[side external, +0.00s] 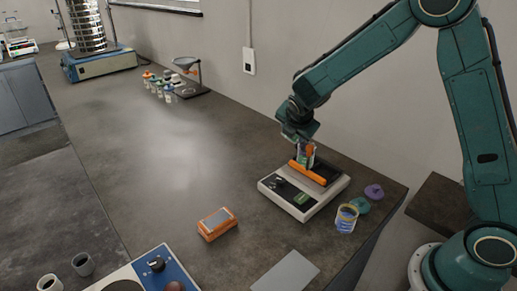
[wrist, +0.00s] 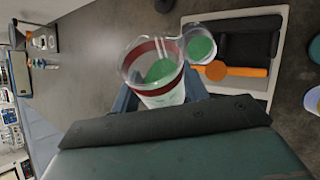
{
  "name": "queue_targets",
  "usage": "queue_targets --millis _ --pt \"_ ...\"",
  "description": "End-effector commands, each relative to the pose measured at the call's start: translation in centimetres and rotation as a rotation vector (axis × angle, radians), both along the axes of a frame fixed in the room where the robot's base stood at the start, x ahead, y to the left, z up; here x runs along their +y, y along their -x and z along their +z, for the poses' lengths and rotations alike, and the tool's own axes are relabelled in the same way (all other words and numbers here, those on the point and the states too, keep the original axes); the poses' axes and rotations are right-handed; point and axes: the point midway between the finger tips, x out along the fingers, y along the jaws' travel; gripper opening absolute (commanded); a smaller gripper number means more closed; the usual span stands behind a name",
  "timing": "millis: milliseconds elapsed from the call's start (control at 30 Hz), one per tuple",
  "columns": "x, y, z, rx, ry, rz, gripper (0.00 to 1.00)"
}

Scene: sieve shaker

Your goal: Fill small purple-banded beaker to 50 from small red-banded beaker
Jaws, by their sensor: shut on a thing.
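My gripper (side external: 304,140) is shut on the small red-banded beaker (wrist: 150,88), which holds green material. In the wrist view the beaker's open mouth faces the camera, with its dark red band below the rim. A second clear vessel (wrist: 201,48) with green material shows just beyond it, over the balance. I cannot make out a purple band on it, so I cannot tell whether it is the purple-banded beaker. In the side view my gripper and the held beaker (side external: 306,156) are above the balance (side external: 275,184), hiding part of its pan.
An orange box (side external: 217,223) is in front. Several small containers (side external: 160,86) stand far back. The mid-bench is clear.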

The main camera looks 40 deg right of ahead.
Motion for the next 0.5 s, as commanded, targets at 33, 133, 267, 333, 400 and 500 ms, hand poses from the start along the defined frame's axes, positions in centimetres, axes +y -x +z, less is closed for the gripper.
queue_targets --millis 33,133,267,333,400,500 --pt "0.1 0.0 0.1 0.006 0.018 0.002 0.2" --pt "0.3 0.0 0.0 0.02 0.058 0.003 0.2" --pt "0.7 -0.2 -0.9 0.032 0.111 0.003 0.2" --pt "1.0 -0.2 -1.3 0.039 0.137 0.004 0.2" --pt "1.1 -0.3 -1.7 0.046 0.164 0.002 0.2" --pt "1.4 -0.4 -2.2 0.057 0.2 0.003 0.2"
